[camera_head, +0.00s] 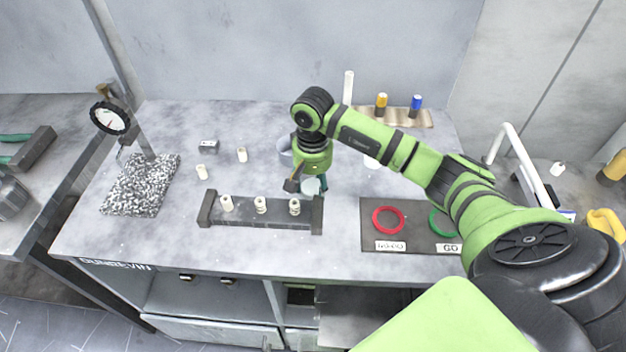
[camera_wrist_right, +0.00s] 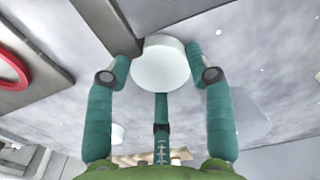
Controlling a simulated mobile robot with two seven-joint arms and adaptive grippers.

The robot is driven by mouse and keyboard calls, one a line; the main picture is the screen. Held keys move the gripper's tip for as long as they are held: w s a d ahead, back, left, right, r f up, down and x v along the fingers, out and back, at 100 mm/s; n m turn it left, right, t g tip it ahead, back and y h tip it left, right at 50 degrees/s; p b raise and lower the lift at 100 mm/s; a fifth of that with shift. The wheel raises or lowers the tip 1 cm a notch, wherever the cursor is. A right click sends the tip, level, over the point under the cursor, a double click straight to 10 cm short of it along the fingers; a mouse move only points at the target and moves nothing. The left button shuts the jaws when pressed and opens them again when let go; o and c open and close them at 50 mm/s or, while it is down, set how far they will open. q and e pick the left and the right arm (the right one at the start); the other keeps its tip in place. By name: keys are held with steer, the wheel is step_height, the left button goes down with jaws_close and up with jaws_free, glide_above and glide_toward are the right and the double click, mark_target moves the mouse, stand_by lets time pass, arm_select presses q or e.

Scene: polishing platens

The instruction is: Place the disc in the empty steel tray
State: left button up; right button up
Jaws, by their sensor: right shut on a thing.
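My right gripper (camera_head: 312,182) points down over the middle of the bench, just behind the right end of a dark rack. It is shut on a pale, thick round disc (camera_wrist_right: 161,63), gripped between its teal fingertips in the right wrist view. The disc shows partly below the gripper in the head view (camera_head: 311,187). I cannot tell whether it touches the bench. A grey rounded shape (camera_head: 285,147) behind the gripper is partly hidden by it. I cannot make out a clear steel tray. My left gripper is not in view.
The rack (camera_head: 276,222) holds several cream pieces. A dark mat (camera_head: 415,210) with a red ring (camera_head: 388,220) and a green ring lies right. A dial gauge (camera_head: 110,118) stands on a speckled plate (camera_head: 140,187) at left. A pale round piece (camera_head: 372,162) lies behind my arm.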

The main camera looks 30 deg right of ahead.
steer(key=shift+f, duration=0.1)
steer(key=shift+f+b, duration=0.15)
steer(key=shift+b, duration=0.15)
steer(key=o, duration=1.2)
steer(key=shift+o, duration=0.2)
